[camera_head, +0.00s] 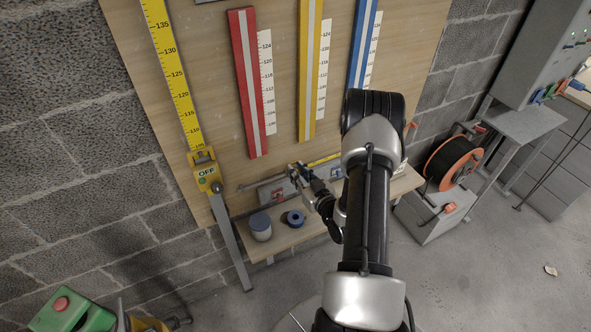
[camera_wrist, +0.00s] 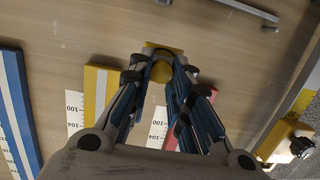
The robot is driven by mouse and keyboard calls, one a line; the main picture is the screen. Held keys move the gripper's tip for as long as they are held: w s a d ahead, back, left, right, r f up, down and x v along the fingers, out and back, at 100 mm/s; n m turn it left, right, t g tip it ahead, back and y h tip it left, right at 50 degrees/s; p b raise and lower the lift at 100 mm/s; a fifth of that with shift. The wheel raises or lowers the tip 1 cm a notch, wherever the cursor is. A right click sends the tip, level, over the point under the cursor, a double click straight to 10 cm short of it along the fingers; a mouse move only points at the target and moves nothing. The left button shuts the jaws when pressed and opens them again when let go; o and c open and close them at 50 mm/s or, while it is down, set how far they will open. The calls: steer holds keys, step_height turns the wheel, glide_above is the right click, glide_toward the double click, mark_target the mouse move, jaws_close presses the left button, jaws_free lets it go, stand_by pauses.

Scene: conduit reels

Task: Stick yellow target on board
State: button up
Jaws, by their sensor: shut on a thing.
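The yellow target (camera_wrist: 162,70) is between my fingertips in the wrist view, and the fingers hide part of it. My gripper (camera_head: 296,172) is shut on it, in front of the lower part of the wooden board (camera_head: 285,70). The board also fills much of the wrist view (camera_wrist: 60,35). I cannot tell whether the target touches the board. In the head view the target is too small or hidden to make out.
Red (camera_head: 246,85), yellow (camera_head: 312,70) and blue (camera_head: 362,45) strips with white scales run down the board. A shelf (camera_head: 318,228) below bears a grey pot with a blue lid (camera_head: 260,227) and a blue roll (camera_head: 293,218). An orange-rimmed reel (camera_head: 455,163) stands right.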

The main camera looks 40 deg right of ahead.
mark_target(296, 166)
steer(key=shift+w+d+f, duration=0.1)
steer(key=shift+w+d, duration=0.2)
steer(key=shift+w, duration=0.3)
steer(key=shift+w+d+f, duration=0.1)
steer(key=shift+w+d, duration=0.2)
steer(key=shift+w, duration=0.3)
steer(key=shift+w+d+f, duration=0.1)
steer(key=shift+w+d, duration=0.2)
steer(key=shift+w, duration=0.3)
steer(key=shift+w+d+r+h+b, duration=0.1)
steer(key=shift+w+d+h+b, duration=0.1)
steer(key=shift+w, duration=0.3)
steer(key=shift+w+d+h+b, duration=0.1)
steer(key=shift+w+b, duration=0.1)
steer(key=shift+w, duration=0.3)
steer(key=shift+b, duration=0.65)
steer(key=shift+w, duration=0.45)
stand_by(1.2)
steer(key=o, duration=0.9)
steer(key=shift+o, duration=0.8)
